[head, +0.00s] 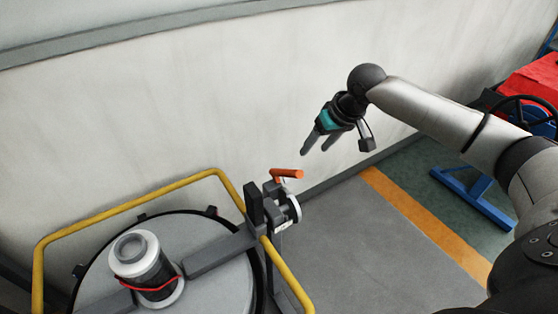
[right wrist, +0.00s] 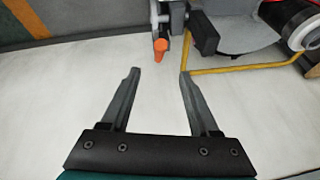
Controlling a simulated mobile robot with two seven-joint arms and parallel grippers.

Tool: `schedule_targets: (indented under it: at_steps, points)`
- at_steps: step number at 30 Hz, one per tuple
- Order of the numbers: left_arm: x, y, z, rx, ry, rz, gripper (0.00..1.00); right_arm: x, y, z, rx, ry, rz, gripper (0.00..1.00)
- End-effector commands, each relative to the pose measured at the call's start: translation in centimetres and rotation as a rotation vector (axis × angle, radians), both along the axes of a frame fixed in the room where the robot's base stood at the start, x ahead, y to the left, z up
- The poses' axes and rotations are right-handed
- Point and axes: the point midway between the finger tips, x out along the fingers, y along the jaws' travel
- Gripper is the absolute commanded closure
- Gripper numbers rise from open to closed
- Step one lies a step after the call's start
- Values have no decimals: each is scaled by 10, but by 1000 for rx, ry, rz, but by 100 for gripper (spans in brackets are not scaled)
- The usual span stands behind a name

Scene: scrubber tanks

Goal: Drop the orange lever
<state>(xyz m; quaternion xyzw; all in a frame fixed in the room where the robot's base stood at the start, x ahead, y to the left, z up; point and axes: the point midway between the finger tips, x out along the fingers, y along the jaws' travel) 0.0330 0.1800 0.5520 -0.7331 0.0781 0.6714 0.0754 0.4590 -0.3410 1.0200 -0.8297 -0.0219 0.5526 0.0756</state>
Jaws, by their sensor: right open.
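The orange lever (head: 287,173) sticks out near the top of a grey valve fitting (head: 290,209) beside the tank, pointing to the right in the head view. My right gripper (head: 314,148) is open and empty, a little above and to the right of the lever, apart from it. In the right wrist view the orange lever (right wrist: 160,48) shows beyond the gap between the open fingers (right wrist: 158,72), nearer the left fingertip. Nothing is between the fingers. My left gripper is not in view.
A pale wall (head: 180,110) stands close behind. Grey floor (head: 375,240) with an orange stripe (head: 430,225) is clear. A blue stand (head: 475,195) is at right.

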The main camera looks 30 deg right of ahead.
Motion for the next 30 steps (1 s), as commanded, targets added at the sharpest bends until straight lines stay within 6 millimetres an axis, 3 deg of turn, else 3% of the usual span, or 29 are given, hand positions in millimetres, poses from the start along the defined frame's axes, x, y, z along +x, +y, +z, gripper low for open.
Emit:
schedule_targets:
  at_steps: [5, 21, 30]
  points:
    - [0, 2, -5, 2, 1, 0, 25, 7, 4, -19, 6, 4, 0, 38]
    - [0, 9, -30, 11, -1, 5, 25, 48, 16, -114, 2, 0, 0, 38]
    - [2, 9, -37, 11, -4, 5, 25, 57, 18, -136, 1, 0, 0, 38]
